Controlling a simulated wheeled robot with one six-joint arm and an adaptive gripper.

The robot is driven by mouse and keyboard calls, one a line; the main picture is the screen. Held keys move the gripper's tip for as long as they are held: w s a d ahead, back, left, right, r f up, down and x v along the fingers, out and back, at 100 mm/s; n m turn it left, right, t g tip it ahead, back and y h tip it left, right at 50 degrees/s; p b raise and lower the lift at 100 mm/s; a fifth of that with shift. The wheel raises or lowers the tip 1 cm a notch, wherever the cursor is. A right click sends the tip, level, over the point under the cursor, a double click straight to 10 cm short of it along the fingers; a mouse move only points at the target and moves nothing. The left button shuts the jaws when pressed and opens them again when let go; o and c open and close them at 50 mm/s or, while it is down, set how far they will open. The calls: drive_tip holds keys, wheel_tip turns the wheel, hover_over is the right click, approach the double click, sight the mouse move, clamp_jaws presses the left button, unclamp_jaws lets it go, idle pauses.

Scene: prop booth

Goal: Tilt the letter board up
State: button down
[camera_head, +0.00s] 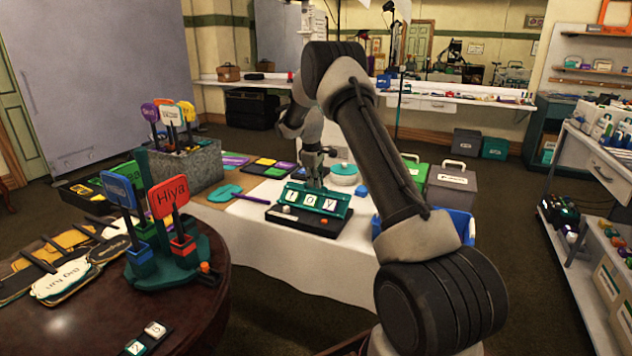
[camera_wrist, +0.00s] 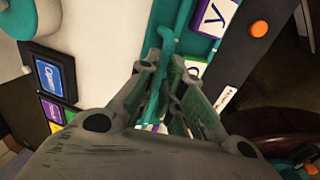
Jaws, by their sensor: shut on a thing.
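The letter board is a teal panel (camera_head: 343,210) with a row of white letter tiles, on a black base (camera_head: 300,221) at the front of the white-clothed table. Its face leans back and shows toward the head camera. In the wrist view the teal panel (camera_wrist: 203,43) and tiles lie right of my fingers. A slim teal handle (camera_wrist: 166,42) runs down between the fingers. My gripper (camera_wrist: 166,78) is shut on this handle. In the head view my gripper (camera_head: 314,178) is just behind the board's top edge, and the handle is largely hidden.
Coloured panels (camera_head: 268,166) and a teal flat piece (camera_head: 222,193) lie to the left. A round dark table with a sign holder (camera_head: 172,262) stands in front left.

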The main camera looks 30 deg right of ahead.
drive_tip(key=shift+s+a+f, duration=0.5)
drive_tip(key=shift+f, duration=0.3)
drive_tip(key=c, duration=1.5)
unclamp_jaws()
drive_tip(key=shift+a, duration=0.1)
drive_tip(key=shift+w+r, duration=0.1)
drive_tip(key=shift+r, duration=0.3)
drive_tip(key=v, duration=1.1)
drive_tip(key=shift+w+r, duration=0.15)
drive_tip(key=shift+r, duration=0.2)
